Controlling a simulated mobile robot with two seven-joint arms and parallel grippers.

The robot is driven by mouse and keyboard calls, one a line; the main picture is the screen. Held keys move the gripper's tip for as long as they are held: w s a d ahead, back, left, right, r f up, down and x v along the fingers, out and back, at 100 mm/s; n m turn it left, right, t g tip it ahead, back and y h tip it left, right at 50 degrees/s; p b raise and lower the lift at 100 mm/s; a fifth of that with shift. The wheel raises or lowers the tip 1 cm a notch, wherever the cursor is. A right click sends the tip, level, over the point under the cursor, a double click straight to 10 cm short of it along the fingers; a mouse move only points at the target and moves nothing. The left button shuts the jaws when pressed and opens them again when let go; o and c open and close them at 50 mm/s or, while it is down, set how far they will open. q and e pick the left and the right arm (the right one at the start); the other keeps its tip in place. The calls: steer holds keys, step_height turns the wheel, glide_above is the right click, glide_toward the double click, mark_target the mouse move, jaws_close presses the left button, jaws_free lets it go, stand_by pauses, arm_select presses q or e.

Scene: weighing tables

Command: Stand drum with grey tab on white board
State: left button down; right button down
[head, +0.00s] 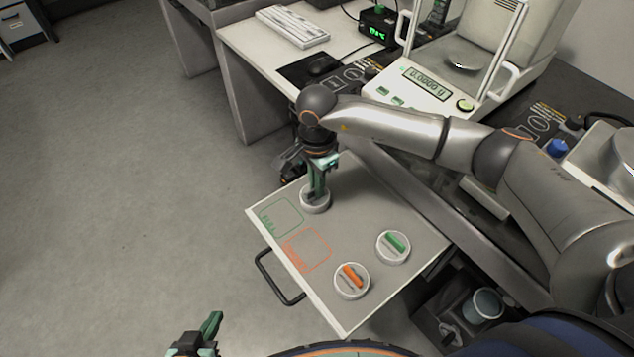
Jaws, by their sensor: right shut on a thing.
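My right gripper (317,190) points down and is shut on a round white drum (315,203) near the far left part of a pale pull-out board (375,208). The fingers hide this drum's tab, so its colour cannot be seen. The drum looks upright; I cannot tell whether it touches the board. A drum with an orange tab (351,281) and a drum with a green tab (393,246) stand on the board nearer to me. My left gripper (208,336) is at the bottom edge, partly cut off, away from the board; its opening is unclear.
The board has a green outline (282,217), an orange outline (309,249) and a black handle (278,279) at its left edge. Behind are a balance (425,88), a keyboard (292,26) and a mouse (322,65). Floor at left is clear.

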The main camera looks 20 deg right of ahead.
steer(key=shift+f, duration=0.15)
steer(key=c, duration=1)
jaws_free()
step_height(320, 180, up, 12)
steer(key=shift+r, duration=0.2)
